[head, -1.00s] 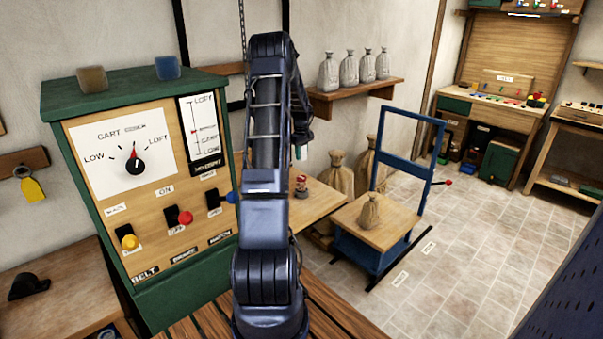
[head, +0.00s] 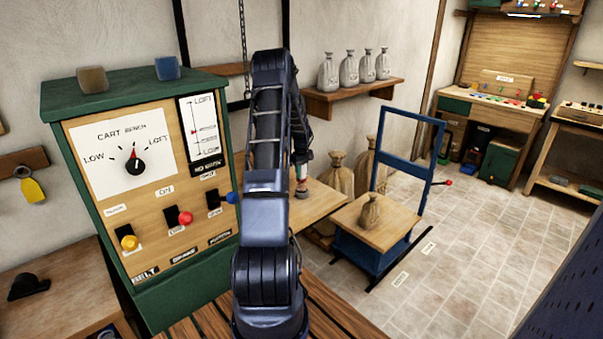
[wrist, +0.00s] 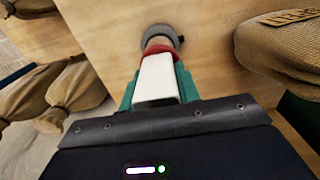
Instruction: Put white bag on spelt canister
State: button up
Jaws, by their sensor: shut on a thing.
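My gripper (wrist: 157,88) has green fingers and is shut around a red-banded thing (wrist: 158,45) with a grey round end, over a wooden tabletop; a white block shows between the fingers. I cannot tell whether the thing touches the top. In the head view my gripper (head: 301,182) is low over the small wooden table, beside my arm. Several pale bags (head: 348,70) stand tied on the wall shelf; I cannot tell which is the white bag. No canister can be made out as the spelt one.
A small tan sack (head: 370,212) sits on the blue cart (head: 395,232), with larger sacks (head: 338,175) behind. A large printed sack (wrist: 285,50) lies close on the right in the wrist view. A green control cabinet (head: 150,175) stands left. The tiled floor at right is mostly clear.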

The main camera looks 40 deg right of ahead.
jog(key=shift+f, duration=0.1)
jog(key=o, duration=1)
notch_tip(320, 180, up, 12)
jog(key=shift+r, duration=0.15)
dwell(0.4)
